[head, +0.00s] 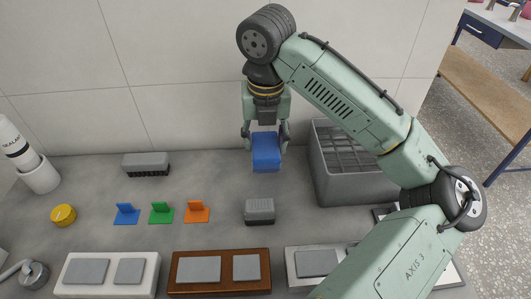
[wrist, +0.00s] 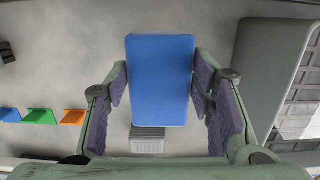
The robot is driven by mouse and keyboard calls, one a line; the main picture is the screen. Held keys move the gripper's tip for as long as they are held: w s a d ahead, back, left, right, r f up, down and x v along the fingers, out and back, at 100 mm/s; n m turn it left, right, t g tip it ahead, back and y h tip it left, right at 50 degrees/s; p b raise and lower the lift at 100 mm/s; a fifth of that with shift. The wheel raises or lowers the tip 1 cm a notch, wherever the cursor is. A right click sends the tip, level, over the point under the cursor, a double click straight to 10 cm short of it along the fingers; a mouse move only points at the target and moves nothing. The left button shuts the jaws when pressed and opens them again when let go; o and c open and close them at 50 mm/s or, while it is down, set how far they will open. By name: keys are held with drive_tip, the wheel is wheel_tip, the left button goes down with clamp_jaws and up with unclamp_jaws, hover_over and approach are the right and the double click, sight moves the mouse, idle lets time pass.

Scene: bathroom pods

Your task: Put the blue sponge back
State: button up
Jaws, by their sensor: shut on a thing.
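The blue sponge (head: 266,153) is a plain blue block. My gripper (head: 265,138) is shut on it, with one finger on each side, and holds it above the grey counter. In the wrist view the sponge (wrist: 160,70) shows upright between the purple-padded fingers of my gripper (wrist: 160,88). Below and in front of it on the counter is a small grey block (head: 260,208), which also shows just past the sponge in the wrist view (wrist: 147,142). A grey crate with a grid inside (head: 355,185) stands to the right of the sponge.
Blue (head: 126,214), green (head: 160,213) and orange (head: 197,211) small pieces stand in a row to the left. A dark-bristled grey brush (head: 146,163) lies behind them. A white tray (head: 70,290) and a brown tray (head: 220,284) lie along the front. The wall is close behind.

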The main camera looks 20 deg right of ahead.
sight(266, 155)
wheel_tip(266, 155, down, 4)
drive_tip(key=shift+f+p, duration=0.25)
drive_tip(key=shift+p, duration=0.15)
drive_tip(key=shift+w+f, duration=0.15)
drive_tip(key=shift+f, duration=0.2)
drive_tip(key=o, duration=1.1)
drive_tip(key=shift+o, duration=0.2)
drive_tip(key=r, duration=0.4)
drive_tip(key=s+r, duration=0.1)
drive_tip(key=r, duration=0.3)
drive_tip(key=r+b, duration=0.1)
drive_tip(key=r, duration=0.3)
drive_tip(key=shift+s+a, duration=0.1)
drive_tip(key=shift+s, duration=0.1)
drive_tip(key=shift+f, duration=0.1)
